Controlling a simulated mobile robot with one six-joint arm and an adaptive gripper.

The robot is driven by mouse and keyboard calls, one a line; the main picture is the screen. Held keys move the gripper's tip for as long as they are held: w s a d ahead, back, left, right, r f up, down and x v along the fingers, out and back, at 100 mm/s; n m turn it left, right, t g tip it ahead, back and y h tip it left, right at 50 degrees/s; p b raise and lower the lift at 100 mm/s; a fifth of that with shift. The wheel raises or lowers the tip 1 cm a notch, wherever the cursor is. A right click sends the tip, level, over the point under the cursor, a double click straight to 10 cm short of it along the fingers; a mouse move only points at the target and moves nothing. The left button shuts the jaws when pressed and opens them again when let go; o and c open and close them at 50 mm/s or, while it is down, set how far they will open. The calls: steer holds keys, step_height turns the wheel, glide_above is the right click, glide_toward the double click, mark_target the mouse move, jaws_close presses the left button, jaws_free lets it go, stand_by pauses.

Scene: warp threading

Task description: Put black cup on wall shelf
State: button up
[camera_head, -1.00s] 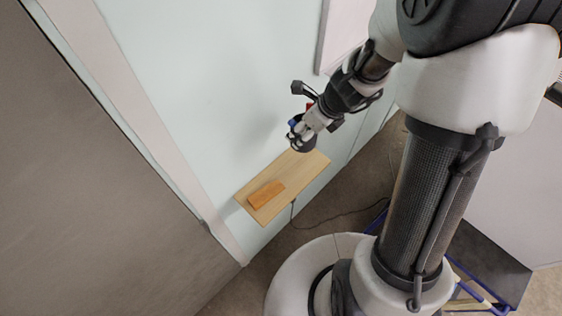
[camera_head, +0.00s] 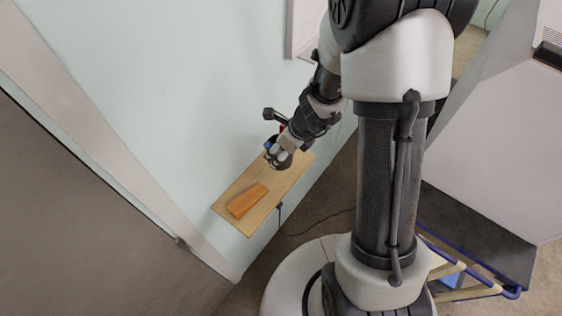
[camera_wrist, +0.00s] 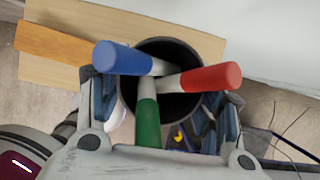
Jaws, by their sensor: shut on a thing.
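The black cup (camera_wrist: 180,47) sits between the fingers of my gripper (camera_wrist: 165,112) in the wrist view, and the gripper is shut on it. Markers with a blue, a red and a green end stick out of the cup. In the head view the cup (camera_head: 278,158) is small and partly hidden by my gripper (camera_head: 281,153). The wall shelf (camera_head: 262,217) is a light wood board on the pale wall. The cup shows over the shelf's far right part; I cannot tell whether it touches the board. The shelf also shows behind the cup in the wrist view (camera_wrist: 60,75).
An orange wooden block (camera_head: 247,201) lies on the left part of the shelf; it also shows in the wrist view (camera_wrist: 55,43). A cable (camera_head: 310,222) hangs below the shelf. A blue-railed cart (camera_head: 475,294) stands at the lower right. The shelf between block and cup is bare.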

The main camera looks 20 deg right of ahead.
step_height(320, 180, down, 4)
steer(key=b, duration=0.2)
steer(key=shift+f+b, duration=0.2)
steer(key=shift+b, duration=0.2)
steer(key=shift+r, duration=0.1)
steer(key=o, duration=0.7)
steer(key=shift+f, duration=0.2)
steer(key=shift+c, duration=0.2)
steer(key=o, duration=0.5)
steer(key=shift+c, duration=0.2)
steer(key=shift+r, duration=0.15)
